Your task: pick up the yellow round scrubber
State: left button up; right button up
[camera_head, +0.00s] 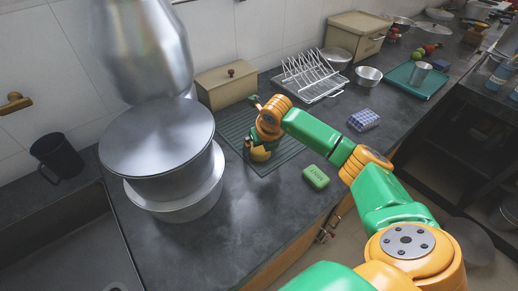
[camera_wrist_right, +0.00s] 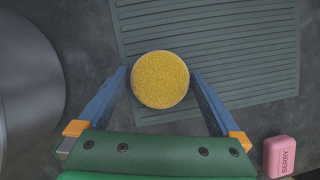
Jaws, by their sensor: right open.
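The yellow round scrubber (camera_wrist_right: 160,79) shows in the right wrist view as a grainy yellow disc at the edge of the green ribbed mat (camera_wrist_right: 240,60). My right gripper (camera_wrist_right: 159,74) is open, with its two blue fingers on either side of the scrubber and small gaps between. In the head view, my right gripper (camera_head: 260,150) is low over the same mat (camera_head: 284,152), pointing down. The scrubber is hard to tell from the orange and yellow gripper parts there. My left gripper is not in view.
Large steel pots (camera_head: 160,145) stand close left of my right gripper. A pink soap bar (camera_wrist_right: 280,156) lies near the right finger. A beige box (camera_head: 226,85) and a wire rack (camera_head: 310,76) stand behind.

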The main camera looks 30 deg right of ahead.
jog(key=shift+s+r, duration=0.15)
jog(key=shift+s, duration=0.1)
jog(key=c, duration=0.9)
jog(key=shift+w, duration=0.1)
jog(key=shift+c, duration=1.3)
jog(key=shift+r, duration=0.1)
